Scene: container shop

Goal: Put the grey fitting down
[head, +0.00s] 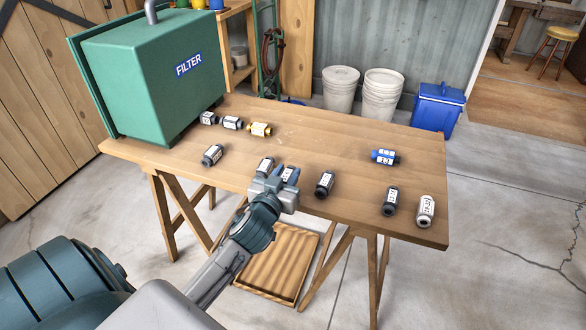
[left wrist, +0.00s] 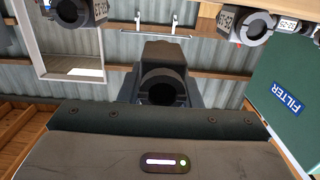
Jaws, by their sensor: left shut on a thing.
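My left gripper (head: 288,176) is over the near edge of the wooden table (head: 330,150). It is shut on a grey fitting (head: 289,173) with a white label, mostly hidden by the jaws. In the left wrist view the dark round end of this grey fitting (left wrist: 162,88) faces the camera. I cannot tell whether it touches the table top. My right gripper is not in view.
A green filter box (head: 150,85) stands at the table's left end. Several more fittings lie about, including a yellow one (head: 259,129), a blue one (head: 384,156) and a white one (head: 426,211). The table's middle is clear. A wooden tray (head: 280,262) is on the floor below.

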